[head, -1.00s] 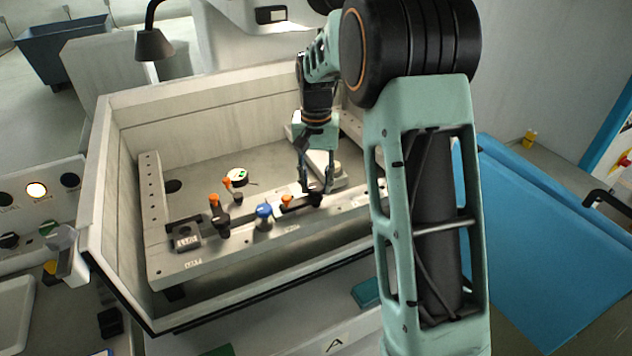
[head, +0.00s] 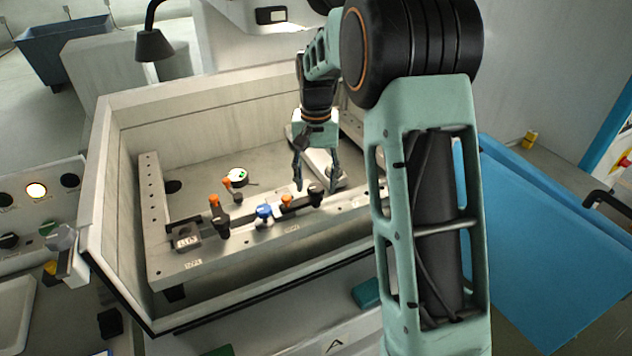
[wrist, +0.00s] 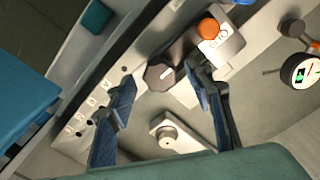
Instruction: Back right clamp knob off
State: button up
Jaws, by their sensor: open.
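The black faceted clamp knob (head: 316,191) stands at the right end of the row on the fixture rail, beside an orange-topped clamp (head: 287,201). My gripper (head: 316,184) is open over the tank, close to the black knob, with nothing between its fingers. In the wrist view, the black knob (wrist: 160,74) shows in the gap between the blue-padded fingertips of my gripper (wrist: 161,82), apart from both pads. A pale line marks its top. The orange clamp top (wrist: 208,28) lies beyond it. I cannot tell whether the knob is loose.
A silver round piece on a square block (wrist: 168,138) is near my fingers. The tank wall (head: 105,150) surrounds all this.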

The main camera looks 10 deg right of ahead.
aim_at(315, 186)
notch_tip(315, 186, up, 12)
jog(key=shift+f, duration=0.2)
jog(key=shift+a, duration=0.1)
